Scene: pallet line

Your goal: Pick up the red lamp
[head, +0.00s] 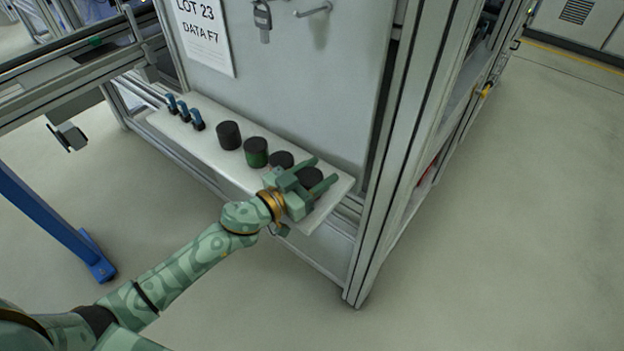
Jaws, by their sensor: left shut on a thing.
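No red colour shows on any lamp in the head view. A row of short dark cylinders stands on a white shelf (178,134): a black one (229,135), one with a green band (256,152), a dark one (281,160) and a dark one at the right end (312,177). My left gripper (321,172) is at the shelf's right end, its two fingers on either side of the right-end dark cylinder and shut on it. The gripper and wrist hide part of this cylinder and of the one beside it. My right gripper is not in view.
Several blue-topped clips (184,111) stand at the shelf's left end. A grey panel (290,85) with a paper sign (206,38) and a padlock (262,20) rises behind the shelf. A metal post (384,200) stands to the right.

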